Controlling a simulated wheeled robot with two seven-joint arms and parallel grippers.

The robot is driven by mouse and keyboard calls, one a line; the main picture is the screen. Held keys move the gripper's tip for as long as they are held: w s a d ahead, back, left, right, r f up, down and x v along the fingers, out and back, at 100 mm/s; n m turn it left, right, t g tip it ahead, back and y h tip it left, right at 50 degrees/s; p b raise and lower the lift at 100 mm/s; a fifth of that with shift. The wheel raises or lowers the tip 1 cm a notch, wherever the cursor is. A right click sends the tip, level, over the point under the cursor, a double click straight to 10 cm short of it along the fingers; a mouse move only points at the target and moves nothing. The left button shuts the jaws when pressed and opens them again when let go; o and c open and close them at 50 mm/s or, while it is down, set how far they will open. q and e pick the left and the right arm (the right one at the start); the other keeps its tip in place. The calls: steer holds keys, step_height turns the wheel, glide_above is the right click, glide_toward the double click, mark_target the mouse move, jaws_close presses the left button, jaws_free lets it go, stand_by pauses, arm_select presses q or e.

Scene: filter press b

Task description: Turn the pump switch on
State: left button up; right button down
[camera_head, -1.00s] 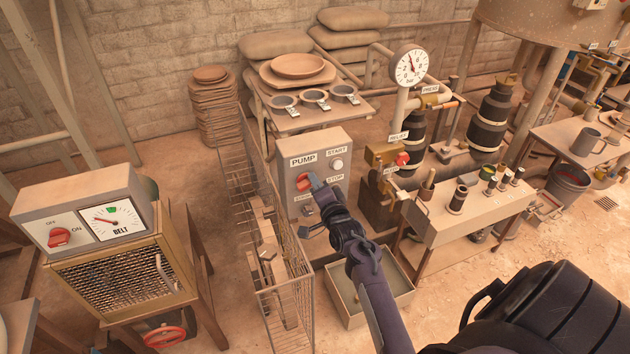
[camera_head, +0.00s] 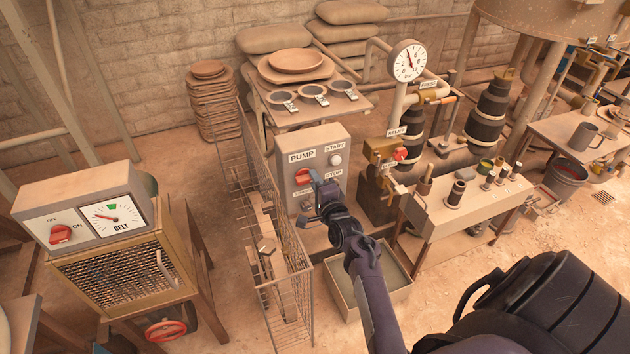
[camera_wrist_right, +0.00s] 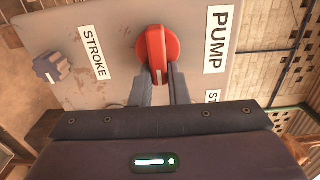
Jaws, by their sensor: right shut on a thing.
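The pump switch is a red rotary knob (camera_head: 302,176) under the PUMP label on a grey control box (camera_head: 328,150). In the right wrist view the red knob (camera_wrist_right: 156,45) is close, and its raised grip bar runs up and down the picture. My right gripper (camera_head: 314,180) is at the knob. In the wrist view its two fingers (camera_wrist_right: 159,77) lie on either side of the bar's near end, shut on it. The fingers hide part of the knob in the head view. My left gripper is not in view.
A wire mesh fence (camera_head: 277,255) stands just left of the box. A dark STROKE knob (camera_wrist_right: 50,67) sits on the same panel. A valve with a red knob (camera_head: 401,154) is to the right. The BELT box (camera_head: 88,185) is at the far left.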

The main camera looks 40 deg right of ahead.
steer(key=c, duration=1.4)
jaws_free()
steer(key=p+v, duration=0.5)
steer(key=v, duration=0.2)
steer(key=shift+s, duration=0.4)
steer(key=shift+a, duration=0.1)
